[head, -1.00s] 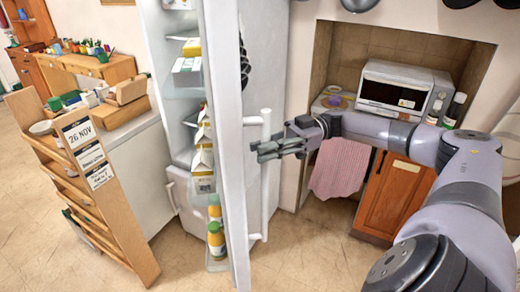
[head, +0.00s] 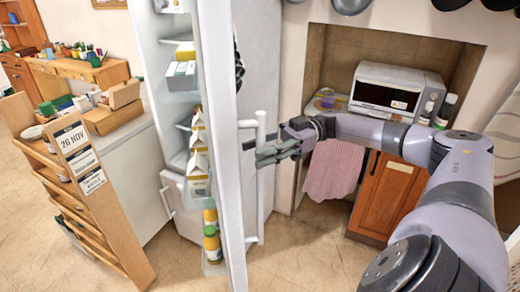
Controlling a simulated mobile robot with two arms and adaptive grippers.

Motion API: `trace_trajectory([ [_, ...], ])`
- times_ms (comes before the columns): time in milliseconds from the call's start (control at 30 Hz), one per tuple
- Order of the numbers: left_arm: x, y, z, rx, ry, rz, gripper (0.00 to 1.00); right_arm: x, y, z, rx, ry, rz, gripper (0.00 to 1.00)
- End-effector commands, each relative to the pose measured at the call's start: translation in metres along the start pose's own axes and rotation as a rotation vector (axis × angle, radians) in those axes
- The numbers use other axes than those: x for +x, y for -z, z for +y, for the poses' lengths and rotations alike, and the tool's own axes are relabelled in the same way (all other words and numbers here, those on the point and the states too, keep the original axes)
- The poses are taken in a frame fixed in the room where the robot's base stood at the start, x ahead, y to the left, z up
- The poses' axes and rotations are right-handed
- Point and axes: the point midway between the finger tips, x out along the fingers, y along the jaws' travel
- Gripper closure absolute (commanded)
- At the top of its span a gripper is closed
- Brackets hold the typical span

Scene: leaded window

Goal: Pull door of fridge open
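The white fridge door (head: 222,150) stands open and shows nearly edge-on. Its white vertical handle (head: 252,205) is on the door's right face. My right gripper (head: 266,155) is at the upper part of the handle, its dark fingers crossing in front of the bar and pointing left. The fingers overlap the bar in the picture, and I cannot tell whether they close on it. The fridge body (head: 182,200) is behind the door, with its inside partly in view. My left gripper is not in view.
Cartons (head: 198,150) and bottles (head: 212,243) sit in the door's shelves. A wooden rack (head: 95,205) stands at the left. A white microwave (head: 395,88) and an orange cabinet (head: 386,196) are at the right. Floor (head: 300,255) is clear below the handle.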

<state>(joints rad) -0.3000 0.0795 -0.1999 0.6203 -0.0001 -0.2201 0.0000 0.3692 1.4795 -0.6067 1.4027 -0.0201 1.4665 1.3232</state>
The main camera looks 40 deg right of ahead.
Motion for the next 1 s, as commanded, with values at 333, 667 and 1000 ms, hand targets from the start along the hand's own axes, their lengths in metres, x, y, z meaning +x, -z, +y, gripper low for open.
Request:
trace_trajectory([
  [333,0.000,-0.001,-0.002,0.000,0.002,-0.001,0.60,-0.013,-0.001,0.001,0.000,-0.002,-0.001,0.62],
  [667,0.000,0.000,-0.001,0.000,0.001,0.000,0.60,-0.080,0.000,0.001,-0.003,-0.005,0.001,0.62],
  [1000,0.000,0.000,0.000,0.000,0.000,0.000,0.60,-0.117,0.000,0.001,-0.003,-0.001,0.001,0.62],
])
